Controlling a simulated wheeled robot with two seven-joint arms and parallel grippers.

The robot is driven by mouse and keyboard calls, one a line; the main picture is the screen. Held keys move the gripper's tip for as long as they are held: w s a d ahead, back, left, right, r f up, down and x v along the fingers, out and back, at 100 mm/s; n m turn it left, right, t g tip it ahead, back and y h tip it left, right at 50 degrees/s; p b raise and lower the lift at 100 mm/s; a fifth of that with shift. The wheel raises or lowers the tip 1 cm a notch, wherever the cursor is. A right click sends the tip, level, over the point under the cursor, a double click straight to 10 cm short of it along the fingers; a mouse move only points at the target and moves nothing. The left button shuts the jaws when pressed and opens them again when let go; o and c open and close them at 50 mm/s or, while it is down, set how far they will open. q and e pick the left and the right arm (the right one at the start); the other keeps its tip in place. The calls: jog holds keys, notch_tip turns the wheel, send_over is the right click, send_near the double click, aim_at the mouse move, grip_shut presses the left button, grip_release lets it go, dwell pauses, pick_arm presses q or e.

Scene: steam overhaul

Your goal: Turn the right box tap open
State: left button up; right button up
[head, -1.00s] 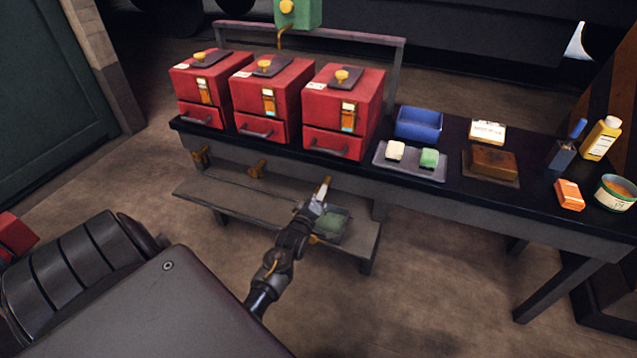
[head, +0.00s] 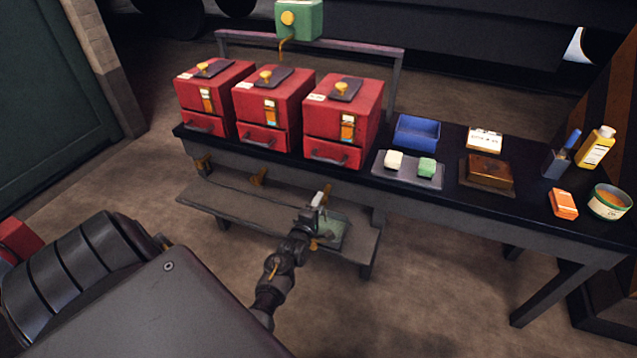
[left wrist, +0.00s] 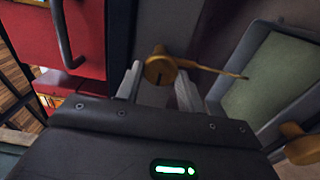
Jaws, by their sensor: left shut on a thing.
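The right red box (head: 343,121) stands on the dark bench, the rightmost of three. Its brass tap (head: 326,194) is at the bench's front edge below it, partly hidden by my left gripper (head: 318,206). In the left wrist view the tap's round brass body (left wrist: 158,71) sits between the two fingers of the left gripper (left wrist: 160,88), and a thin brass stem runs from it to the right. The left gripper is shut on the tap. How far the tap is turned cannot be told. My right gripper is not in view.
A low shelf (head: 240,212) runs below the bench, with a green-lined tray (head: 330,236) under the tap. Two other brass taps, left (head: 203,164) and middle (head: 258,176), are on the bench front. A blue bin (head: 418,131) and soap tray (head: 408,170) are on the bench.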

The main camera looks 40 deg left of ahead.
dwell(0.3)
pick_arm(q)
jog(key=o, duration=1)
jog(key=p+v, duration=0.1)
jog(key=v, duration=0.9)
jog(key=shift+s+d, duration=0.2)
jog(key=shift+s, duration=0.1)
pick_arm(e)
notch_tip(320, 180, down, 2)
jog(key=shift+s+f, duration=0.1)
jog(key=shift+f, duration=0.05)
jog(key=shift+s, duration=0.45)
